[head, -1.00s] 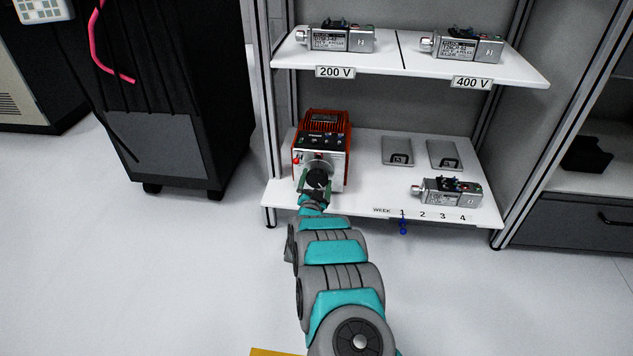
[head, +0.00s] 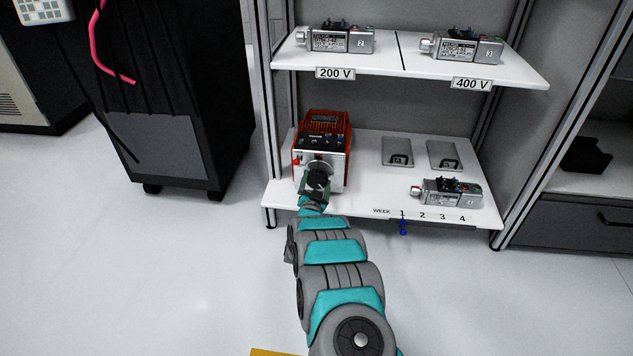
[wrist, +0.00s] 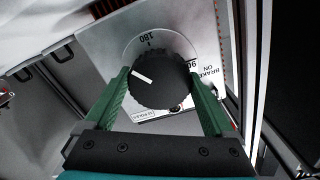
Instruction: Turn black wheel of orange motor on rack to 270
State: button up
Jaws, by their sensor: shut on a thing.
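The orange motor (head: 325,122) with a silver front stands at the left end of the lower rack shelf. Its black wheel (wrist: 168,82) fills the middle of the wrist view. The wheel's white mark (wrist: 142,76) points left and slightly up. The dial reads 180 above the wheel and 90 at its right; no 270 label is readable, and the left finger covers part of that side. My gripper (wrist: 160,75) has its green fingers on both sides of the wheel, shut on it. In the head view, my gripper (head: 315,186) partly hides the wheel.
Small silver motors (head: 341,38) stand on the upper shelf (head: 400,50), and one (head: 450,191) is at the lower right. Two grey plates (head: 397,152) lie on the lower shelf (head: 365,180). A black cabinet (head: 170,90) stands left; the floor in front is clear.

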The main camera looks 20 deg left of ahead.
jog(key=n+p, duration=0.3)
jog(key=n, duration=0.2)
jog(key=shift+d+r+p, duration=0.1)
jog(key=shift+r+p, duration=0.05)
jog(key=shift+p, duration=0.2)
jog(key=n+p, duration=0.1)
jog(key=n, duration=0.4)
jog(key=shift+p, duration=0.35)
jog(key=shift+n, duration=0.3)
jog(key=o, duration=1.1)
jog(key=shift+s, duration=0.1)
jog(key=v, duration=0.7)
jog(key=shift+s, duration=0.3)
